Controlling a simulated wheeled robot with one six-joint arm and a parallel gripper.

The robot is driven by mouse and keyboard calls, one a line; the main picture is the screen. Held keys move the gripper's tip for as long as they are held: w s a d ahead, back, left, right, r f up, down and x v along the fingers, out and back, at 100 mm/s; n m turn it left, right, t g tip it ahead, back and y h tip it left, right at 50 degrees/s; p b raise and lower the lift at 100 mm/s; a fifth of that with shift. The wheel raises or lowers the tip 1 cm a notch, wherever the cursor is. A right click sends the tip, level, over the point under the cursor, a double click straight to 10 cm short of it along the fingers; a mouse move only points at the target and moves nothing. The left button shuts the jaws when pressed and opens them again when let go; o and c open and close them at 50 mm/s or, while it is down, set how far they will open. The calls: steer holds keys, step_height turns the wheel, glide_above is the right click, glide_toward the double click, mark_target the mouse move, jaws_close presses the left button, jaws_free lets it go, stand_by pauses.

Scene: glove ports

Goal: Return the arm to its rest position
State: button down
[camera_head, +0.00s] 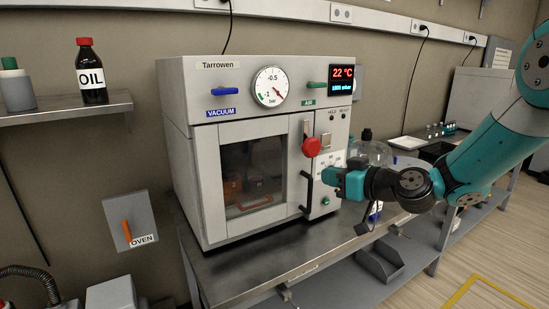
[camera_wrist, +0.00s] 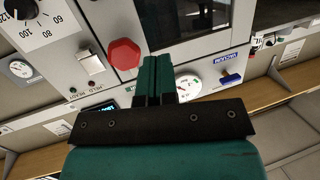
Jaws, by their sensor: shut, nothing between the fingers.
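My teal arm (camera_head: 490,150) reaches in from the right side of the head view, bent down from a raised joint. My gripper (camera_head: 328,177) points left, in front of the right side of the oven (camera_head: 262,72), near its door handle (camera_head: 307,192). The head view does not show clearly whether it touches the panel. In the wrist view its two teal fingers (camera_wrist: 156,66) lie together with nothing between them. The red knob (camera_head: 311,146) is just above and left of the gripper; it also shows in the wrist view (camera_wrist: 124,54). The oven door (camera_head: 253,168) looks closed.
The oven stands on a metal bench (camera_head: 275,272). A dark flask (camera_head: 367,150) stands behind my gripper. A shelf (camera_head: 70,112) at left holds an oil bottle (camera_head: 92,75). Open floor (camera_head: 440,270) shows at the lower right.

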steer(key=s+a+r+n+g, duration=0.25)
steer(key=s+a+g, duration=0.35)
steer(key=s, duration=0.5)
steer(key=s+d+m+g+h, duration=0.1)
steer(key=s+d+g+h, duration=0.1)
steer(key=s, duration=1)
steer(key=s+d+m+g+h+p, duration=0.1)
steer(key=s+g+h, duration=0.3)
steer(key=s, duration=0.7)
steer(key=shift+s+d+f+m+h, duration=0.3)
steer(key=shift+s+d+m, duration=0.1)
steer(key=shift+d+m, duration=0.35)
steer(key=shift+d, duration=0.1)
